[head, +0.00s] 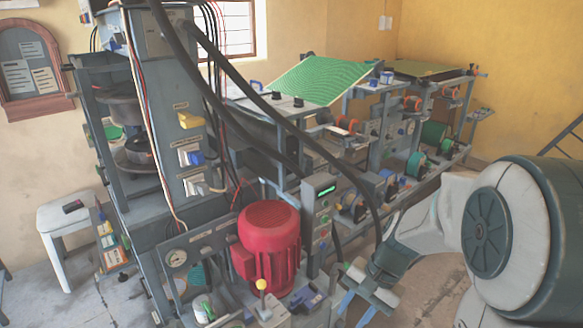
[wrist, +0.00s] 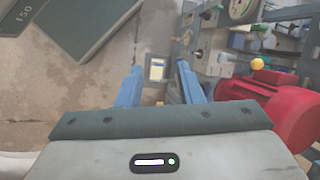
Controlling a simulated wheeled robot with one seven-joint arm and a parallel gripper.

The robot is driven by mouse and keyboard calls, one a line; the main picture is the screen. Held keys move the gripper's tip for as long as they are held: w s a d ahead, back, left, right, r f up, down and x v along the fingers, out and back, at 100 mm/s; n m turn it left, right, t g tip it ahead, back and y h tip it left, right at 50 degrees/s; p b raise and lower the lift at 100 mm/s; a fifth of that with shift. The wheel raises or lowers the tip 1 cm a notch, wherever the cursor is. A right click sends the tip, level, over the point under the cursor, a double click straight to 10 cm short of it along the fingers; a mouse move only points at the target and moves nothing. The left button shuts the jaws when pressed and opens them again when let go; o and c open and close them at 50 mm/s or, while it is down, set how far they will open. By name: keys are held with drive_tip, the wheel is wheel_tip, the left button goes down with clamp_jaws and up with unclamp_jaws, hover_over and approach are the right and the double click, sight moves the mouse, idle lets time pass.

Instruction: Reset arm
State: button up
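My gripper (head: 357,308) hangs at the lower middle of the head view, in front of the press machine and to the right of the red motor (head: 270,245). In the wrist view, the two blue fingers of my gripper (wrist: 160,85) stand apart with nothing between their tips. A small yellow-and-white item (wrist: 157,70) shows beyond the gap; I cannot tell what it is. The red motor also shows in the wrist view (wrist: 285,100), close to the right of the gripper.
The press frame (head: 190,130) with black hoses fills the left and middle. A green plate (head: 315,80) lies on the machine top behind. A white stool (head: 70,225) stands at the left. A yellow-knobbed lever (head: 262,285) stands before the motor. Bare floor (wrist: 95,95) lies left of the gripper in the wrist view.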

drive_tip(key=s+d+r+n+t+h+p, duration=0.1)
drive_tip(key=s+r+n+t+h+p, duration=0.1)
drive_tip(key=r, duration=0.7)
drive_tip(key=s+d+r+n+t+h+p, duration=0.1)
drive_tip(key=s+r+n+p, duration=0.3)
drive_tip(key=r, duration=0.5)
drive_tip(key=s+t+h+p, duration=0.1)
drive_tip(key=s+p, duration=0.1)
drive_tip(key=shift+s+r+n+p, duration=0.15)
drive_tip(key=shift+r+n+p, duration=0.2)
drive_tip(key=shift+n+p, duration=0.05)
drive_tip(key=shift+a, duration=0.1)
